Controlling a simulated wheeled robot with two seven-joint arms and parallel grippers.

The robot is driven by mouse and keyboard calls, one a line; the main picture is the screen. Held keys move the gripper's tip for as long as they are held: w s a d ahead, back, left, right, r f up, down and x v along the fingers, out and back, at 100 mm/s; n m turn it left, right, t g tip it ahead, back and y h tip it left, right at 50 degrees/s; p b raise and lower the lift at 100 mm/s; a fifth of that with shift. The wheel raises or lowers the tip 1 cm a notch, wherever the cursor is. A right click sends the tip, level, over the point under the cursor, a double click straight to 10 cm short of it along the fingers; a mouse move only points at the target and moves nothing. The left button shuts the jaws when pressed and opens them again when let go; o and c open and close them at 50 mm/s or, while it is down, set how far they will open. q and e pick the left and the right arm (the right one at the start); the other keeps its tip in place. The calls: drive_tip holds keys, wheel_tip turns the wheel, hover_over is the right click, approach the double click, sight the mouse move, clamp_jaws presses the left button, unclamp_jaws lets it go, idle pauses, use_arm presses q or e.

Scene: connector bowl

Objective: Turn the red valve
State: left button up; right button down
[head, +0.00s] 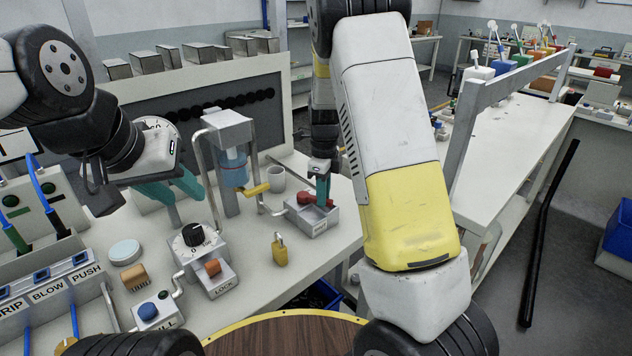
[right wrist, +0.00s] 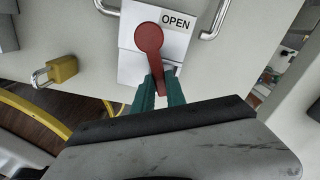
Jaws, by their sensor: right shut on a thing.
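The red valve (right wrist: 148,38) has a round hub and a lever handle. It sits on a pale box with an "OPEN" label (right wrist: 177,21) in the right wrist view. My right gripper (right wrist: 158,84) is shut on the lever, with one teal finger on each side. In the head view the valve (head: 306,197) shows as a small red part on its metal box (head: 318,220), partly hidden by my right gripper (head: 323,190). My left gripper (head: 180,190) hangs over the left part of the bench, its teal fingers apart with nothing seen between them.
A yellow padlock (head: 279,252) stands left of the valve box. A dial box (head: 196,240), a lock switch (head: 214,274) and a grey cup (head: 276,178) are nearby. A metal stand with a blue container (head: 233,172) rises behind. Bench space (head: 255,285) near the front is clear.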

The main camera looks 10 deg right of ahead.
drive_tip(key=m, duration=0.1)
drive_tip(key=s+a+m, duration=0.1)
drive_tip(key=m, duration=0.1)
drive_tip(key=s+a+m, duration=0.1)
drive_tip(key=m, duration=0.1)
idle(0.8)
drive_tip(key=c, duration=1.4)
unclamp_jaws()
drive_tip(key=shift+o, duration=0.2)
wheel_tip(320, 180, up, 8)
